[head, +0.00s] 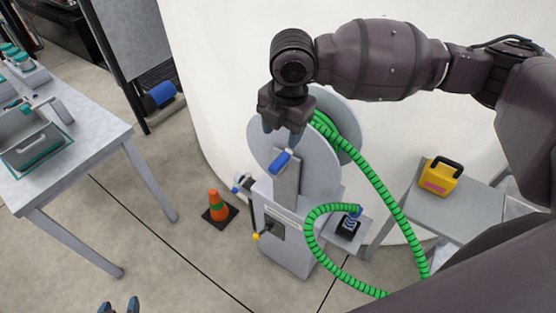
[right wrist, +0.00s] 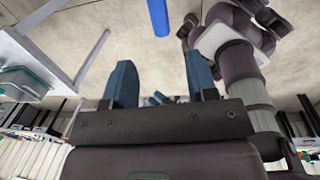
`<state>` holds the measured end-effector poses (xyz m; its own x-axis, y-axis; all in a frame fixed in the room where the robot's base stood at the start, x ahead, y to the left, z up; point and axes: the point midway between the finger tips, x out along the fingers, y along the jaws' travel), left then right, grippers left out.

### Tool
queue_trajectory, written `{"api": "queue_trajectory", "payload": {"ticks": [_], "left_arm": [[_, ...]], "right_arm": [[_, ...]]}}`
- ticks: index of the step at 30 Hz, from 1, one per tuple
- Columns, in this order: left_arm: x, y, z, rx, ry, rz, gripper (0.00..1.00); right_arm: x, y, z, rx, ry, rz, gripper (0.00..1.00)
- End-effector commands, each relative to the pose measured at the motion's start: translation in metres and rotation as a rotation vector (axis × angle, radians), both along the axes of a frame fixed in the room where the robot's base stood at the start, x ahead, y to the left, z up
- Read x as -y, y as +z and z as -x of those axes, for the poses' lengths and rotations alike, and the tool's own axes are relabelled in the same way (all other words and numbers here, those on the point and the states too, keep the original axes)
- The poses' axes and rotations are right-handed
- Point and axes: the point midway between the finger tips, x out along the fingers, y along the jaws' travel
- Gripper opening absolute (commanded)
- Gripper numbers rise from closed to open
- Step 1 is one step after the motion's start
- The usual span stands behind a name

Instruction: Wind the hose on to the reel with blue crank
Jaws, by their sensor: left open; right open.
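The grey reel (head: 262,145) stands on a grey pedestal in front of a white curved wall. Its blue crank handle (head: 281,161) sits at the front, on a grey arm. The green hose (head: 380,190) runs from between the reel's discs down to the right and loops back to a blue end on a side shelf. My right gripper (head: 281,131) is open just above the crank handle, apart from it. In the right wrist view the blue handle (right wrist: 158,16) shows beyond the open fingers, not between them. My left gripper (head: 120,306) is open and empty at the bottom left.
A yellow case (head: 440,177) stands on a small grey table at the right. An orange cone (head: 218,206) is on the floor left of the pedestal. A grey workbench (head: 100,135) with totes is at the left. A yellow-tipped lever (head: 256,236) sticks out from the pedestal.

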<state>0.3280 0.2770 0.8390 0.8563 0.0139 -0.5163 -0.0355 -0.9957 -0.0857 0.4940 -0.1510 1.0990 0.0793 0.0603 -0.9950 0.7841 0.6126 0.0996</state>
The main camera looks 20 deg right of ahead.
Motion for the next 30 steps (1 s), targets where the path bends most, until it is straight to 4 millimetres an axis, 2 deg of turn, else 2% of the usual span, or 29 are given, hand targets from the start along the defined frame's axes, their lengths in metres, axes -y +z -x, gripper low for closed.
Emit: {"api": "queue_trajectory", "payload": {"ticks": [18,24,30], "left_arm": [[0.000,-0.003,0.000,-0.001,0.000,0.000,0.53],[0.000,-0.004,0.001,-0.002,0.000,0.000,0.53],[0.000,-0.004,0.001,-0.002,0.000,0.000,0.53]], "right_arm": [[-0.007,-0.091,-0.006,-0.003,0.001,-0.002,0.52],[-0.007,-0.103,-0.007,-0.001,0.001,-0.001,0.52],[-0.007,-0.105,-0.007,-0.001,0.001,-0.001,0.52]]}}
